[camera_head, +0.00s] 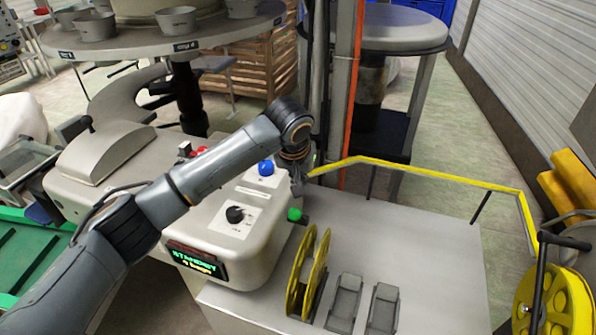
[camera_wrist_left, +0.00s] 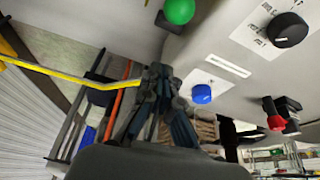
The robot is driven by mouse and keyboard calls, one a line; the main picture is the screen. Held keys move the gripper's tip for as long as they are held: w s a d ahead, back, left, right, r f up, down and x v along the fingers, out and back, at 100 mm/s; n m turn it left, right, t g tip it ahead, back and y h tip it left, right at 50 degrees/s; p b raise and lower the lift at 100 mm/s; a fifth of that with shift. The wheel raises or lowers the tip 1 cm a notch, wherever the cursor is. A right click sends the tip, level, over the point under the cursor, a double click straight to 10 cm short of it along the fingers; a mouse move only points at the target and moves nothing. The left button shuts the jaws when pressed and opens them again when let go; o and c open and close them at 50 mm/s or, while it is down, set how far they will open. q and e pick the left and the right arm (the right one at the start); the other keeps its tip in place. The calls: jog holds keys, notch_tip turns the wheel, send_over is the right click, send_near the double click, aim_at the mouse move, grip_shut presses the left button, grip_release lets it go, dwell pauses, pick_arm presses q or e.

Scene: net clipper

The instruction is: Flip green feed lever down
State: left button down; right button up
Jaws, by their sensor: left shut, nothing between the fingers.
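The green feed lever's knob (camera_head: 295,215) sits at the right side of the grey machine housing (camera_head: 262,252) in the head view. In the left wrist view the green knob (camera_wrist_left: 179,10) is at the top edge, partly cut off, and its stem is hardly visible. My left gripper (camera_head: 298,188) is shut and empty, pointing down just behind the green knob, apart from it in the picture. In the left wrist view the fingers of my left gripper (camera_wrist_left: 160,72) are together, below the knob with a gap. My right gripper is not in view.
A blue button (camera_head: 266,168) and a black dial (camera_head: 235,214) are on the housing, above a display (camera_head: 197,262) reading STANDBY. A yellow reel (camera_head: 308,275) stands just in front of the lever. A yellow rail (camera_head: 430,173) runs behind the grey tabletop (camera_head: 430,240).

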aim_at(295, 216)
pick_arm(q)
jog(key=f+p, duration=0.1)
jog(key=f, duration=0.1)
jog(key=s+f+p, duration=0.1)
jog(key=f, duration=0.1)
jog(key=shift+s+a, duration=0.1)
jog(key=shift+s+a+f+p, duration=0.15)
jog(key=shift+s+p, duration=0.15)
jog(key=shift+s, duration=0.3)
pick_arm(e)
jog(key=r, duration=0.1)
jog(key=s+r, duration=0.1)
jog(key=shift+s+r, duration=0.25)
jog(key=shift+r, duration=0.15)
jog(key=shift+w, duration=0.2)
pick_arm(q)
jog(key=shift+f, duration=0.1)
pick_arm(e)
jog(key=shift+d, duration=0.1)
